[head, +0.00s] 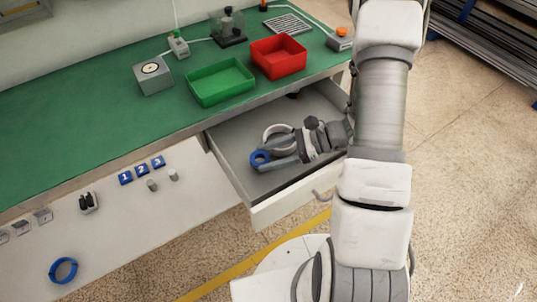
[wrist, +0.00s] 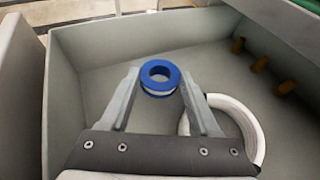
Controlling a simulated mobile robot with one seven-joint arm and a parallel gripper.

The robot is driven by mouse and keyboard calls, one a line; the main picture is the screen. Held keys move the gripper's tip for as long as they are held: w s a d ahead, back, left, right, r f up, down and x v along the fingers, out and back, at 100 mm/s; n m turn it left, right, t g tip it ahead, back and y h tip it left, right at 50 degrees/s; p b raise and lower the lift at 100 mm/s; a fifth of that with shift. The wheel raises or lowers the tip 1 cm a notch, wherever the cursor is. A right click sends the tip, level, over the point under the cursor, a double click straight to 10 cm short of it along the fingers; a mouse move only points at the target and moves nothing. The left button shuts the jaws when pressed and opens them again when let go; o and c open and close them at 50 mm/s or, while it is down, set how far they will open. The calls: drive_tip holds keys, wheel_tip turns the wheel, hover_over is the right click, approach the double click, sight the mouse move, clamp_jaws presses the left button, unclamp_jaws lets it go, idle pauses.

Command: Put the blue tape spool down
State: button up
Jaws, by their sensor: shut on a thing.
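The blue tape spool (head: 260,158) is a small blue ring with a white band. It also shows in the wrist view (wrist: 160,78), between the fingertips of my gripper (wrist: 158,88). My gripper (head: 268,160) is shut on the spool, inside the open grey drawer (head: 255,187) under the green bench. I cannot tell whether the spool touches the drawer floor. A white ring-shaped roll (wrist: 243,122) lies in the drawer, to the right of my gripper in the wrist view and partly behind its finger.
Several small brass-coloured cylinders (wrist: 260,64) are in the drawer's far right part. A green tray (head: 222,82) and a red tray (head: 278,57) stand on the bench above. Another blue ring (head: 63,270) is at the lower left. The drawer's left floor looks clear.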

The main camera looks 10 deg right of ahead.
drive_tip(key=shift+f, duration=0.35)
drive_tip(key=o, duration=1.3)
